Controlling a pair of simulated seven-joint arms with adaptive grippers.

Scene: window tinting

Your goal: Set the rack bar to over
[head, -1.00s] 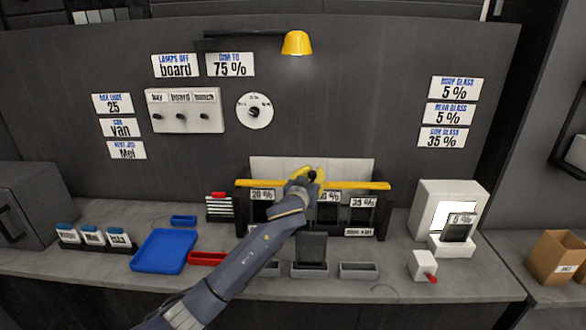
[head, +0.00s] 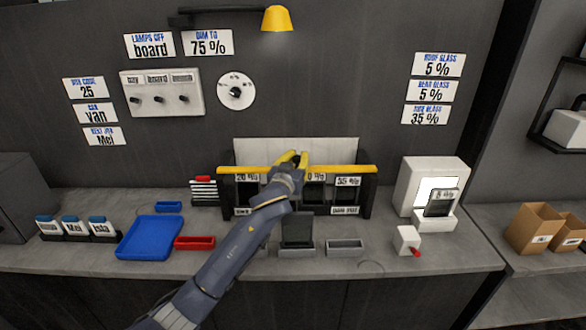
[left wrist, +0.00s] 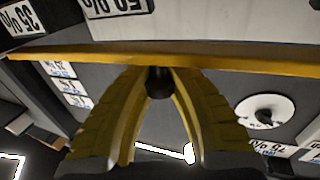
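The rack bar (head: 340,169) is a long yellow bar lying level across the front of the dark film rack (head: 368,198), just above its percent labels. In the left wrist view, the bar (left wrist: 250,57) crosses the top of the picture, with a black knob (left wrist: 159,82) standing out from it. My left gripper (head: 294,158) is at the middle of the bar. In the left wrist view, its yellow fingertips (left wrist: 158,78) close on the knob from both sides. In the head view, my gripper and forearm hide the knob and part of the rack. My right gripper is out of view.
In front of the rack stand a dark upright panel (head: 297,230) and a grey tray (head: 345,247). A blue tray (head: 151,238) and a red tray (head: 194,242) lie left. A white box-shaped device (head: 416,176) stands right. The yellow lamp (head: 277,19) hangs above.

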